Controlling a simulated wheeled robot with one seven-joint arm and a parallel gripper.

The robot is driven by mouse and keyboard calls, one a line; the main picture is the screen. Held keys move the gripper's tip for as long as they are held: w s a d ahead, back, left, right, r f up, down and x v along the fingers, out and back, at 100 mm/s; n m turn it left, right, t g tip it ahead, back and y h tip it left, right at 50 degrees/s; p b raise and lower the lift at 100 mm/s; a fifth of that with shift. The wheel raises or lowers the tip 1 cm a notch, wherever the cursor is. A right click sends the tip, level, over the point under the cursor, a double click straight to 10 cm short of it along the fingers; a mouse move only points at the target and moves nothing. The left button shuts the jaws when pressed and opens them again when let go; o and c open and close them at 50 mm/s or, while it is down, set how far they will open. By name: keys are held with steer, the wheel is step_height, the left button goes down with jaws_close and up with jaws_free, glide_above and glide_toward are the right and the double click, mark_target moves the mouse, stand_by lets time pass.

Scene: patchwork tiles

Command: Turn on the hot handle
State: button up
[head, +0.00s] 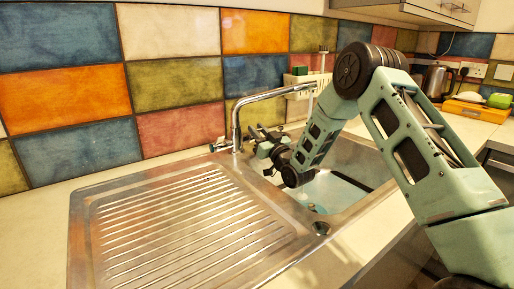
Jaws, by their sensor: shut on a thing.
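A chrome tap (237,125) stands at the back edge of the steel sink, its long spout reaching right over the basin. A small handle with a blue mark (219,145) sticks out on the left of the tap's base. My gripper (258,134) is at the right side of the tap's base, where the hot handle is. It is shut on that handle, which is mostly hidden by the fingers. A thin pale streak shows below the spout's end; I cannot tell whether it is running water.
The ribbed steel drainer (190,225) lies left of the basin (345,165) and is empty. My arm crosses over the basin from the right. A white caddy (299,82) with a green sponge stands behind the spout. A kettle (436,82) and a yellow box (476,108) are at the far right.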

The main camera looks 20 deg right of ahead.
steer(key=shift+s+d+f+t+b, duration=0.15)
steer(key=shift+f+t+b, duration=0.3)
steer(key=shift+b, duration=0.95)
steer(key=shift+s+a+f+t+b, duration=0.15)
steer(key=shift+t+b, duration=0.5)
steer(key=shift+b, duration=0.7)
steer(key=shift+d+r+y+b, duration=0.15)
steer(key=shift+y+b, duration=0.15)
steer(key=shift+b, duration=0.2)
steer(key=shift+t, duration=0.3)
steer(key=o, duration=1)
steer(key=shift+s, duration=0.1)
steer(key=b+v, duration=0.1)
steer(key=v, duration=1.1)
steer(key=shift+r, duration=0.1)
